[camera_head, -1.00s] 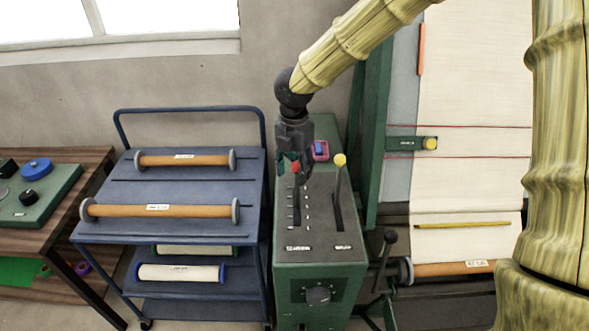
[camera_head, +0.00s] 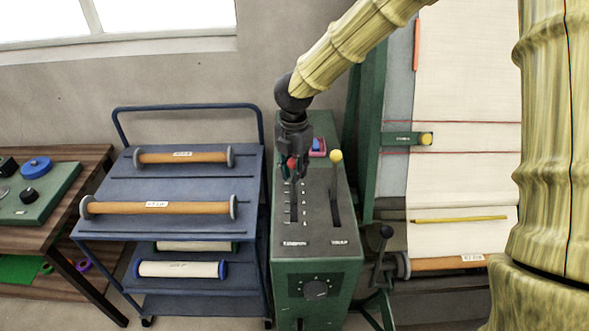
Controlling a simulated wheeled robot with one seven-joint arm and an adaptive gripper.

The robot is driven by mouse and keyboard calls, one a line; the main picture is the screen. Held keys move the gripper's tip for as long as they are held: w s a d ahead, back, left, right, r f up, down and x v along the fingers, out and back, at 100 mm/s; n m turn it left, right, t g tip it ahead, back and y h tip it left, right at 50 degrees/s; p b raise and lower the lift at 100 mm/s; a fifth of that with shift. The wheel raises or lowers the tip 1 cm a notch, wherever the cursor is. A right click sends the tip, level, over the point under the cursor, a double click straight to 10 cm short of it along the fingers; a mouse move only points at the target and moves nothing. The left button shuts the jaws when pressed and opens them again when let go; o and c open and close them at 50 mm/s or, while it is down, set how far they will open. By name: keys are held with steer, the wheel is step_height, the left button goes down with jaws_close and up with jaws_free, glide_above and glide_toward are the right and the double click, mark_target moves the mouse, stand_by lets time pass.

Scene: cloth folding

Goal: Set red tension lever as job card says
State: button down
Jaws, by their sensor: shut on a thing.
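The red tension lever (camera_head: 292,163) stands in the left slot of the green console (camera_head: 315,262). My gripper (camera_head: 292,165) is over the lever from above, and its fingers are shut on the red knob, partly hiding it. The slot beside the lever has a row of marks (camera_head: 304,205), too small to read. A yellow-knobbed lever (camera_head: 336,157) stands in the right slot, apart from my gripper. The job card's text is not readable in this view.
A blue cart (camera_head: 190,190) with several rollers stands left of the console. A cloth frame (camera_head: 463,150) with a yellow stick (camera_head: 460,219) is on the right. A small black-knobbed crank (camera_head: 385,232) sits between console and frame. A blue button on a pink box (camera_head: 317,147) is behind the levers.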

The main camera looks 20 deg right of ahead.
steer(key=shift+w+r, duration=0.1)
steer(key=shift+r, duration=0.05)
steer(key=shift+w+d+r, duration=0.15)
steer(key=shift+w, duration=0.45)
steer(key=shift+w+d+p, duration=0.15)
steer(key=shift+w+p, duration=0.2)
steer(key=shift+w, duration=0.45)
steer(key=shift+w+d+f, duration=0.2)
steer(key=shift+w, duration=0.4)
steer(key=c, duration=1.4)
jaws_free()
steer(key=shift+o, duration=0.2)
steer(key=shift+s+d+f, duration=0.1)
steer(key=shift+s, duration=0.05)
